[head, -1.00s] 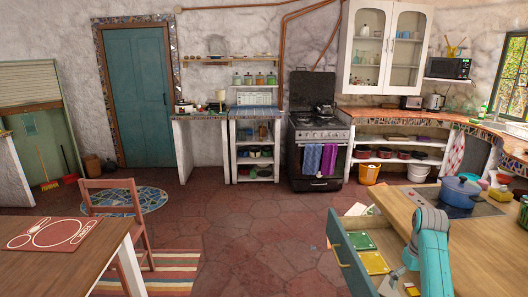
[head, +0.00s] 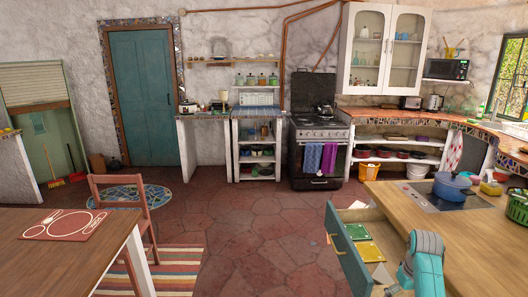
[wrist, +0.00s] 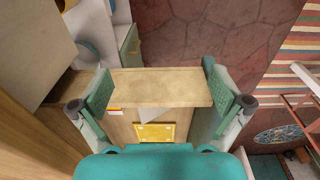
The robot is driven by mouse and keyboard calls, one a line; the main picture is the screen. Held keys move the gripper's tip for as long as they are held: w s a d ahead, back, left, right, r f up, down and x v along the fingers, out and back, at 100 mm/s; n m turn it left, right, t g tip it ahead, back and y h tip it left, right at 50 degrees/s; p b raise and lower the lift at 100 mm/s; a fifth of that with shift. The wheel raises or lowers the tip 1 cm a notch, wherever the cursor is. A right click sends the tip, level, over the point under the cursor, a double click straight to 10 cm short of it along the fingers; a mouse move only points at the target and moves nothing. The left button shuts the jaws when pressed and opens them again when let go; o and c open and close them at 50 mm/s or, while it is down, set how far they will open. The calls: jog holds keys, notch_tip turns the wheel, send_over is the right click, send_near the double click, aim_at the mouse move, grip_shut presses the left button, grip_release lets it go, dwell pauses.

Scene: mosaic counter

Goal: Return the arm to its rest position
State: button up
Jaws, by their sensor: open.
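My teal arm (head: 424,262) shows at the bottom right of the head view, over the wooden counter's near left edge. My gripper (wrist: 157,86) shows in the wrist view with its two fingers wide apart and nothing held between them. Behind the gap are a tan wooden panel and a yellow item (wrist: 155,132) in the open drawer. In the head view the gripper is mostly cut off by the bottom edge.
The drawer with a teal front (head: 347,252) stands open beside the arm, with green and yellow items inside. A blue pot (head: 453,187) sits on the hob of the counter (head: 470,245). A chair (head: 125,215) and a table (head: 60,255) stand left; the tiled floor between is clear.

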jog(key=s+a+f+t, duration=0.1)
jog(key=s+a+f, duration=0.35)
jog(key=f, duration=0.25)
jog(key=s+a+f+t+h, duration=0.1)
jog(key=s+a+f+t, duration=0.1)
jog(key=s+a+f, duration=0.35)
jog(key=s+a+f+t, duration=0.1)
jog(key=s+a+f, duration=0.1)
jog(key=s+f, duration=0.5)
jog(key=s+a+f+t, duration=0.3)
jog(key=s+a+f, duration=0.15)
jog(key=s, duration=0.35)
jog(key=s+a+r+t, duration=0.25)
jog(key=s+r, duration=0.25)
jog(key=s, duration=0.4)
jog(key=s+a+r+t, duration=0.1)
jog(key=s+a+r, duration=0.25)
jog(key=s, duration=0.45)
jog(key=s+a+r+t, duration=0.1)
jog(key=s+r, duration=0.5)
jog(key=r, duration=0.4)
jog(key=s+r+t+y, duration=0.1)
jog(key=s+r+t, duration=0.1)
jog(key=s+r, duration=0.4)
notch_tip(320, 180, up, 4)
jog(key=shift+s+a+r, duration=0.15)
jog(key=shift+a, duration=0.2)
jog(key=shift+t, duration=0.25)
